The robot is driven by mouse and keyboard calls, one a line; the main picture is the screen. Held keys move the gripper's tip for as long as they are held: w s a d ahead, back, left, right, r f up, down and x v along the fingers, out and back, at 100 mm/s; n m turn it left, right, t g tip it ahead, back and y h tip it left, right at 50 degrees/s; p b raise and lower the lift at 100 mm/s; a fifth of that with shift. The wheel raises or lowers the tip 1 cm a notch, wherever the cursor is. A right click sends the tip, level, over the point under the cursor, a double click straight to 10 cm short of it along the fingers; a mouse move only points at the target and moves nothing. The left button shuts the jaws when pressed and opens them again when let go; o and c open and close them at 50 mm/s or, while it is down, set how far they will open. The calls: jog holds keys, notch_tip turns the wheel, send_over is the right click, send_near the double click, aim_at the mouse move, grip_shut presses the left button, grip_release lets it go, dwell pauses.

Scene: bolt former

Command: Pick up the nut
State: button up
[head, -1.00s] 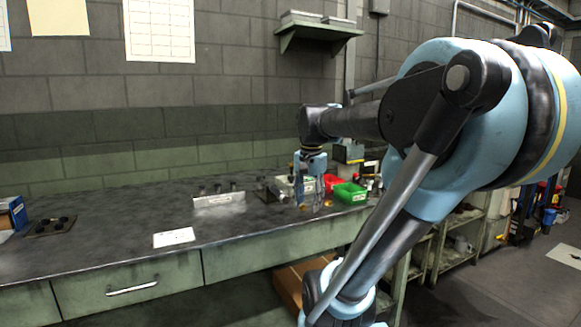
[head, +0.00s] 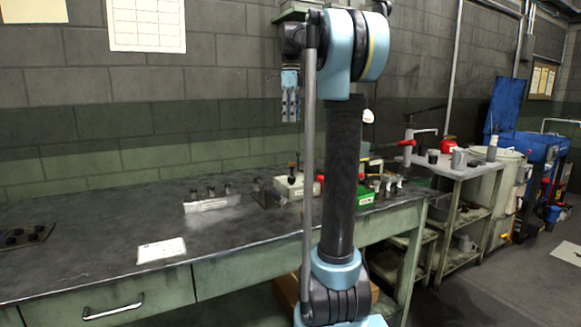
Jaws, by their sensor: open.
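I cannot pick out a nut in this view. The part of the bench behind my arm is hidden, and small items on the top are too small to tell apart. My gripper (head: 290,116) hangs pointing down from the raised arm, well above the bench (head: 110,222) and in front of the wall. It is open, and nothing shows between its fingers.
A pale box (head: 296,187) and a green bin (head: 366,198) stand on the bench beside my arm, partly covered by it. A grey block with pegs (head: 212,203), a white card (head: 161,250) and a dark plate (head: 24,236) lie further left. The left bench top is mostly clear.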

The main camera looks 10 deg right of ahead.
send_over(292, 164)
jog(key=w, duration=0.2)
notch_tip(292, 164, down, 12)
jog(key=shift+s+r, duration=0.1)
jog(key=shift+r, duration=0.1)
jog(key=shift+s+d+f, duration=0.15)
jog(key=shift+f, duration=1.3)
jog(key=shift+s+d+f, duration=0.1)
jog(key=shift+s+f, duration=0.05)
jog(key=shift+f, duration=1.25)
jog(key=c, duration=1)
